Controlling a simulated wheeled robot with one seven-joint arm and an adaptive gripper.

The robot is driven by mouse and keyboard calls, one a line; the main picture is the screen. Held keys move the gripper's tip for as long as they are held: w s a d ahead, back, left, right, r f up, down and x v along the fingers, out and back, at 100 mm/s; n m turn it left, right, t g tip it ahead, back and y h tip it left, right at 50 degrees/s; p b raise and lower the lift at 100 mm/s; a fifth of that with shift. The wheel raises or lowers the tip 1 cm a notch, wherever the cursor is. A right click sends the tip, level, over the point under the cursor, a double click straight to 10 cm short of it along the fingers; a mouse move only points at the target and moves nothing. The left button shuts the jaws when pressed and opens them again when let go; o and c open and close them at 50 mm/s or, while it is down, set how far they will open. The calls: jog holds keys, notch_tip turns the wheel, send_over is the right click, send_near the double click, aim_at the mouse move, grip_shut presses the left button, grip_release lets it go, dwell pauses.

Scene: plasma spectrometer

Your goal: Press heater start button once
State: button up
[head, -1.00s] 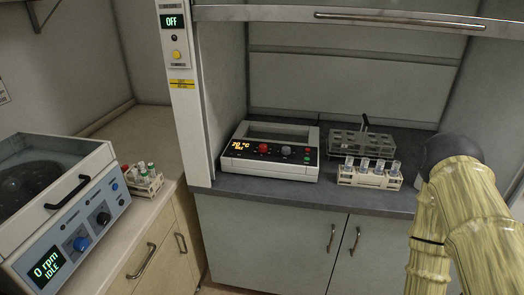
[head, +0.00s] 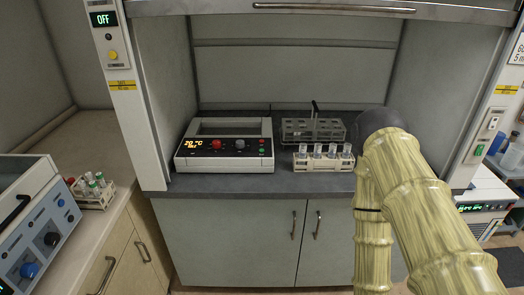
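The heater (head: 224,147) is a white box with a dark front panel, standing on the grey worktop inside the fume hood. Its orange display (head: 194,144) reads 20 °C, with a smaller line below that is hard to read. The panel has a red knob (head: 216,145), a grey knob (head: 240,144) and small buttons (head: 262,146) at its right end. The button labels are too small to read. My arm, in a yellow-patterned sleeve, rises at the right with a dark rounded part at its top. My gripper does not show.
A white rack of capped tubes (head: 301,163) and a grey rack with a handle (head: 290,131) stand right of the heater. The hood sash (head: 330,11) is raised. A hood switch panel (head: 104,20) reads OFF. A centrifuge (head: 45,240) stands at the left.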

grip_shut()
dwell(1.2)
